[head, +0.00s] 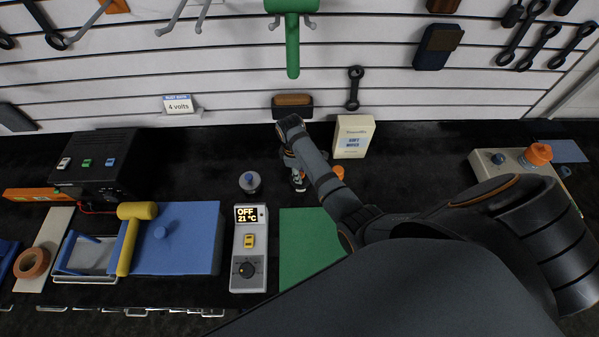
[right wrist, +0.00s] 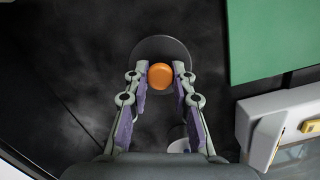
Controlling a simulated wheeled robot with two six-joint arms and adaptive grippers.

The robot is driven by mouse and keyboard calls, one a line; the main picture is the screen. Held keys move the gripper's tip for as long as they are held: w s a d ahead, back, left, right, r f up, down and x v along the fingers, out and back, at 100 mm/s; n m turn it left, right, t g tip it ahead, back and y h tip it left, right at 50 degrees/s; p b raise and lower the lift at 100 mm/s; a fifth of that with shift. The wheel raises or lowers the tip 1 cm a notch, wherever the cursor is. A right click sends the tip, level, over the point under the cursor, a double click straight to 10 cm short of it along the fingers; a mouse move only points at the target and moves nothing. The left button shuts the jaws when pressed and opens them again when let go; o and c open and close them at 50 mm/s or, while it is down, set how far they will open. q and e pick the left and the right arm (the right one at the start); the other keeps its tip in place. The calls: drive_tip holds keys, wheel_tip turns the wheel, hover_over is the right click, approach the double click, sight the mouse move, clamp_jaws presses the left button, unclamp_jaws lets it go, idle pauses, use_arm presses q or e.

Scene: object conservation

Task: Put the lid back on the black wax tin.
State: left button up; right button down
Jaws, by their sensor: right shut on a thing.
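In the right wrist view, my right gripper (right wrist: 160,72) is shut on the round orange knob (right wrist: 161,76) of a dark grey disc-shaped lid (right wrist: 150,48). The knob sits between the two fingertips. In the head view, my right gripper (head: 298,183) points down over the black worktop, left of my own forearm. The lid is mostly hidden there. I cannot make out the body of the black wax tin or tell whether it is under the lid. A small orange thing (head: 338,172) shows beside my forearm, partly hidden. My left gripper is out of view.
A grey round pot with a blue knob (head: 249,182) stands left of the gripper. A control box with a display (head: 249,275) and a green mat (head: 298,250) lie in front.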

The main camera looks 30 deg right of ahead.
idle(0.4)
drive_tip(key=c, duration=1)
unclamp_jaws()
drive_tip(key=shift+c, duration=0.2)
drive_tip(key=shift+o, duration=0.2)
drive_tip(key=o, duration=0.4)
drive_tip(key=shift+r+p, duration=0.35)
drive_tip(key=shift+r, duration=3.2)
